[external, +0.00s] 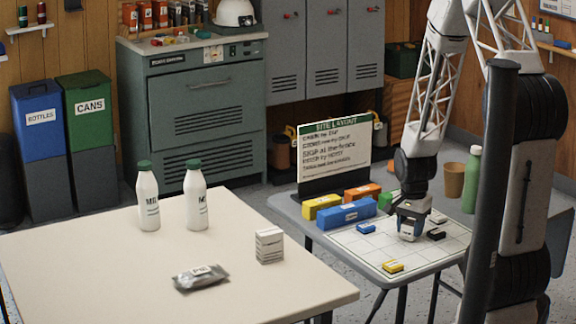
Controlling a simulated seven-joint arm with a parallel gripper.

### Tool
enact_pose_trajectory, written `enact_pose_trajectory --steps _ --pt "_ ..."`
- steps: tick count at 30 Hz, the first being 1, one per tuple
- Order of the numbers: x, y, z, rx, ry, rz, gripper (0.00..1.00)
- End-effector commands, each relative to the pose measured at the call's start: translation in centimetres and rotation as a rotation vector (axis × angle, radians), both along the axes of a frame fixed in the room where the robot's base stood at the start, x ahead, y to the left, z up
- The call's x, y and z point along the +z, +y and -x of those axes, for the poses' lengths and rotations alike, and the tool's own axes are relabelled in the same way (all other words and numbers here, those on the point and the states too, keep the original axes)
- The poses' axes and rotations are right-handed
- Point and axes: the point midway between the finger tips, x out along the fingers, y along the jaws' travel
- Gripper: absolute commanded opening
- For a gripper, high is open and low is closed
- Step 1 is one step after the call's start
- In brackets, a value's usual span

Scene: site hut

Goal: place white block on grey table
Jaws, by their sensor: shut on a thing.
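My gripper (409,234) points down over the white gridded sheet on the grey table (290,207), at the right. It is shut on a small pale piece that looks like the white block (408,237), mostly hidden between the fingers. The block is at or just above the sheet; I cannot tell whether it touches. A small blue block (366,228) lies left of the gripper, a black block (436,234) just right of it, and a yellow block (392,267) near the front edge.
Blue (346,214), yellow (322,206) and orange (362,193) boxes stand behind the sheet, before a site layout sign (334,155). A green bottle (471,180) and brown cup (454,180) stand behind right. The cream table (110,270) holds two white bottles, a white stack and a packet.

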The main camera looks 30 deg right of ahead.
Motion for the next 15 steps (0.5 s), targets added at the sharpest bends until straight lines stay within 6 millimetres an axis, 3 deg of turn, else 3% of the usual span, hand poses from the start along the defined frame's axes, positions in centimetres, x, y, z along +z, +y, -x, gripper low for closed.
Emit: enact_pose_trajectory --steps 11,15 --pt "3.3 0.0 -0.1 0.000 -0.004 0.001 0.13" --pt "3.4 0.6 2.0 0.000 0.000 0.000 0.13"
